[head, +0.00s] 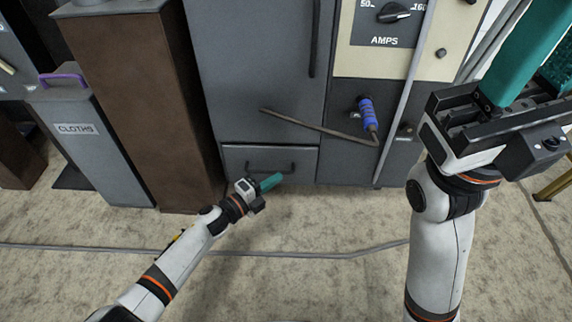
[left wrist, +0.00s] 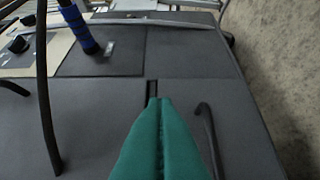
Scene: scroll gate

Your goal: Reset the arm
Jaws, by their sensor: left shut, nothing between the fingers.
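My left gripper (head: 271,181) is low in the middle of the head view, in front of a small grey drawer (head: 240,157) with a dark bar handle. Its teal fingers are shut with nothing between them; they also show in the left wrist view (left wrist: 158,115), pointing at a dark grey cabinet front. I cannot tell whether they touch it. My right gripper (head: 520,60) is large at the upper right of the head view. Its teal fingers run out of the top of the picture, so their tips are hidden and its opening is unclear.
The grey cabinet (head: 255,75) has an AMPS dial (head: 393,12) and a bent rod with a blue grip (head: 368,113). A brown box (head: 135,100) and a CLOTHS bin (head: 85,140) stand left. A cable (head: 330,256) crosses the floor.

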